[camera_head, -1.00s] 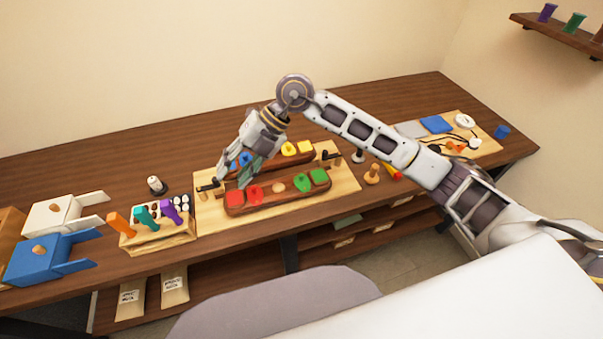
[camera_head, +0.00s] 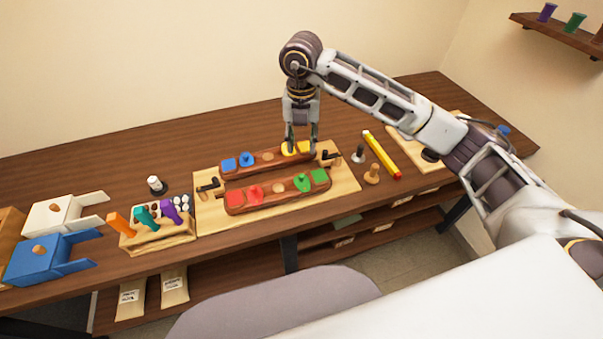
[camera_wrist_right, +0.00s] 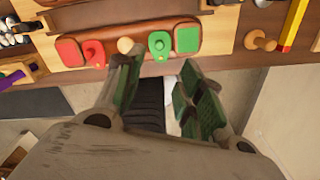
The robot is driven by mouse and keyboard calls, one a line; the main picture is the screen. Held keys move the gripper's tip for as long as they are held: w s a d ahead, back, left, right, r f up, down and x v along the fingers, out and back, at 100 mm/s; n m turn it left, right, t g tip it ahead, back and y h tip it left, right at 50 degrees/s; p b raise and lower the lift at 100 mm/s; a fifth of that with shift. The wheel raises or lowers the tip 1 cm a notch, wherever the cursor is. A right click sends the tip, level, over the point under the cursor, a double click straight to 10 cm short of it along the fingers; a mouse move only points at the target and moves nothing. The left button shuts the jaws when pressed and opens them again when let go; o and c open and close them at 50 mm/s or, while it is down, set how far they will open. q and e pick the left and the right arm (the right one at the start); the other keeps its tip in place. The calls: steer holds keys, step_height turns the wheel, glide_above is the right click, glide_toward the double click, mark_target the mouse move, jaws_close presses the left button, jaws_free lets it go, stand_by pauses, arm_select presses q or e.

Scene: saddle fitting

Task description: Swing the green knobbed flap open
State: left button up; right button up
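The green knobbed flap (camera_head: 303,183) is a rounded green piece with a knob. It sits near the right end of the front wooden bar (camera_head: 265,199), beside a green square (camera_head: 320,177). It also shows in the right wrist view (camera_wrist_right: 160,44), just beyond my fingertips. My right gripper (camera_head: 302,149) points down over the right part of the board, by the yellow pieces of the rear bar in the head view. Its two fingers are apart with nothing between them, also in the right wrist view (camera_wrist_right: 157,64). My left gripper is in neither view.
A red knobbed piece (camera_head: 256,192) is on the front bar's left part. The rear bar (camera_head: 268,158) carries blue and yellow pieces. Black-handled clamps (camera_head: 211,187) stand at the board's ends. Wooden pegs (camera_head: 372,174) and a yellow-red stick (camera_head: 381,153) are to the right.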

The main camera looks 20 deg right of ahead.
mark_target(302, 175)
steer(key=shift+f+p, duration=1.05)
steer(key=shift+f, duration=5.85)
jaws_close()
